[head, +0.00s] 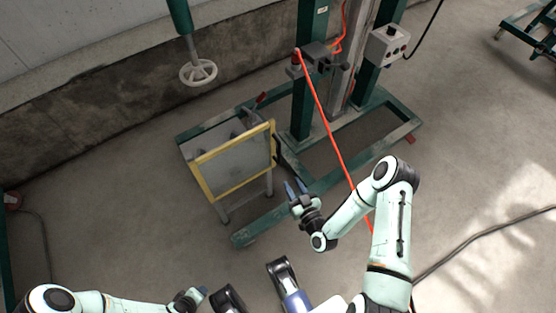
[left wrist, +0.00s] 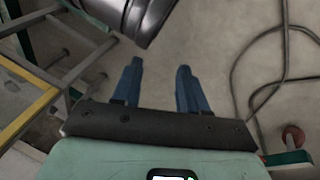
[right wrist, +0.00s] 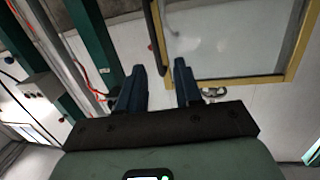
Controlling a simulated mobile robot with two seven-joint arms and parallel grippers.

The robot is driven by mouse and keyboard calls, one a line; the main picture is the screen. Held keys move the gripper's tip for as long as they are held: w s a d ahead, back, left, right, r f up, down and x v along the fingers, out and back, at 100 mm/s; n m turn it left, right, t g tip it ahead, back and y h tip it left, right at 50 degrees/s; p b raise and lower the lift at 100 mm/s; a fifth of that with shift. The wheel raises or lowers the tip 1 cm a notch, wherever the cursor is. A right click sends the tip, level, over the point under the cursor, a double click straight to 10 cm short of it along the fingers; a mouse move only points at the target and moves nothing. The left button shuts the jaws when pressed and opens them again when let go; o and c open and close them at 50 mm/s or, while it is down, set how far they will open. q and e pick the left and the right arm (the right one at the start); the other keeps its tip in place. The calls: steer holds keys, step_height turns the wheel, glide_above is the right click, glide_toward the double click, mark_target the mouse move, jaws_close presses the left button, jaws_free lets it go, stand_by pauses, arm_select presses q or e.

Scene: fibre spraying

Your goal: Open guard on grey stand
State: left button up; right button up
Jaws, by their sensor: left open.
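The guard (head: 232,163) is a clear panel in a yellow frame, standing tilted at the front of a grey stand (head: 223,211). A dark handle (head: 276,150) sits on the frame's right side. My right gripper (head: 296,188) is open and empty, to the right of and below the handle, apart from it. In the right wrist view, the guard (right wrist: 235,45) and the dark handle (right wrist: 156,35) are beyond the open fingers (right wrist: 160,85). My left gripper (head: 196,294) is open and empty near the bottom edge. The left wrist view shows part of the yellow frame (left wrist: 30,118).
A green floor frame (head: 270,222) surrounds the stand, with green columns (head: 301,105) behind to the right. An orange hose (head: 335,140) runs down behind my right arm. A white handwheel (head: 198,72) hangs above left. A cable (head: 470,240) lies on the floor to the right.

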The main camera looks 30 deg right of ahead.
mark_target(280, 154)
steer(key=shift+t+h, duration=0.3)
steer(key=shift+h, duration=0.1)
steer(key=w+b, duration=0.1)
steer(key=w, duration=0.3)
steer(key=w+d+b, duration=0.1)
steer(key=w, duration=0.4)
steer(key=w+d+b, duration=0.1)
steer(key=w, duration=0.4)
steer(key=shift+d+r, duration=0.15)
steer(key=shift+r, duration=0.15)
arm_select(q)
steer(key=s+a+f+g, duration=0.1)
steer(key=s+f+g, duration=0.1)
steer(key=s+f, duration=0.2)
step_height(280, 154, down, 2)
steer(key=shift+s+a+f, duration=0.1)
steer(key=shift+s+a, duration=0.05)
steer(key=shift+a, duration=0.25)
arm_select(e)
jaws_close()
